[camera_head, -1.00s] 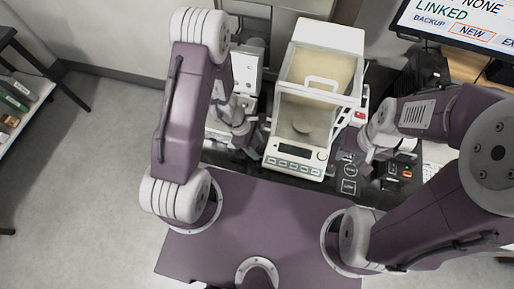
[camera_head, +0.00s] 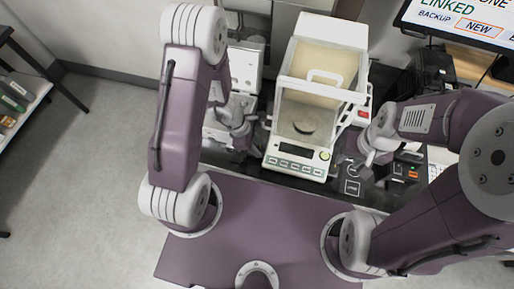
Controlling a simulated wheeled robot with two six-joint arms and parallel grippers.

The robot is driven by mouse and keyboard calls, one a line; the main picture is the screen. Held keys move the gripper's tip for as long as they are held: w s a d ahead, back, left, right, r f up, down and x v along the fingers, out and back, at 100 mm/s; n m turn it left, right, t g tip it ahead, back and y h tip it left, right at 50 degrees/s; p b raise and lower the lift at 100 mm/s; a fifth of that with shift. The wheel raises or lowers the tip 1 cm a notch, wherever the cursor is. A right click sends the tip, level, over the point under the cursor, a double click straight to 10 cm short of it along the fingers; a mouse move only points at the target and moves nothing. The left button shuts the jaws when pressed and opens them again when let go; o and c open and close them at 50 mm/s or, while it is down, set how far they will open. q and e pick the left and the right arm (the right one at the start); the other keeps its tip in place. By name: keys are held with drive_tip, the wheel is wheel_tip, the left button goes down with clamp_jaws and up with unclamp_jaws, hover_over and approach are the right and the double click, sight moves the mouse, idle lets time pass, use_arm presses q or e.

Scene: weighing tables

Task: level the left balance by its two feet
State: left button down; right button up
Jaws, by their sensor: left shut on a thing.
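The balance (camera_head: 285,162) is a white unit with a glass draft shield, a handle on its front pane and a round pan inside. Its front panel has a dark display, a row of green buttons and a small round yellow-green spot at the right that looks like the level bubble. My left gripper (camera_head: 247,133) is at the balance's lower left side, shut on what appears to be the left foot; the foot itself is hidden. My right gripper (camera_head: 362,160) is low beside the right front corner; its fingertips are too small to read, and the right foot cannot be made out.
A white device (camera_head: 245,70) stands behind my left arm. A monitor (camera_head: 462,25) is at the upper right, with a dark box (camera_head: 432,68) below it. Dark pads with printed labels (camera_head: 352,187) lie right of the balance. Open floor (camera_head: 85,190) is at the left.

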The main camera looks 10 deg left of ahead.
use_arm(q)
drive_tip(key=c, duration=1.1)
unclamp_jaws()
drive_tip(key=shift+o, duration=0.2)
drive_tip(key=p+v, duration=0.4)
drive_tip(key=v, duration=0.5)
